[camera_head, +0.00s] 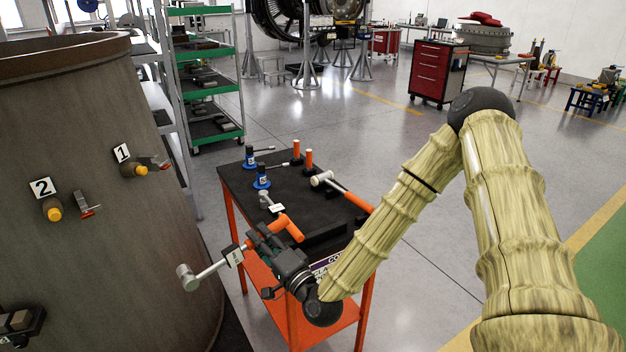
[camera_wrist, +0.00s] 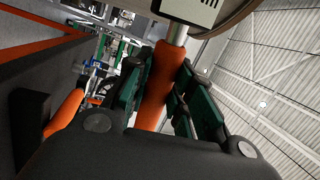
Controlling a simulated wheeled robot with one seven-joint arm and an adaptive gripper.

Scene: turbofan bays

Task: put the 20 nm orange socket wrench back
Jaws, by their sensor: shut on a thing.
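My gripper (camera_head: 264,246) is shut on the orange handle of a socket wrench (camera_head: 208,270), in front of the cart's left side. The wrench's silver shaft and round head point left toward the brown cylinder, and a white tag hangs on the shaft; its writing is too small to read. In the wrist view the orange handle (camera_wrist: 160,80) runs between the green fingers (camera_wrist: 158,92), with the tag at the top. The black-topped orange cart (camera_head: 240,178) stands behind my gripper. Another orange piece (camera_head: 291,230) shows just behind my gripper; I cannot tell whether it belongs to the held wrench.
The cart carries two blue-based tools (camera_head: 262,180), two upright orange handles (camera_head: 309,159) and a hammer (camera_head: 322,179) with an orange handle. The brown cylinder (camera_head: 100,230) at left has fittings marked 1 and 2. A green shelf rack (camera_head: 207,85) stands behind. Open floor lies right.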

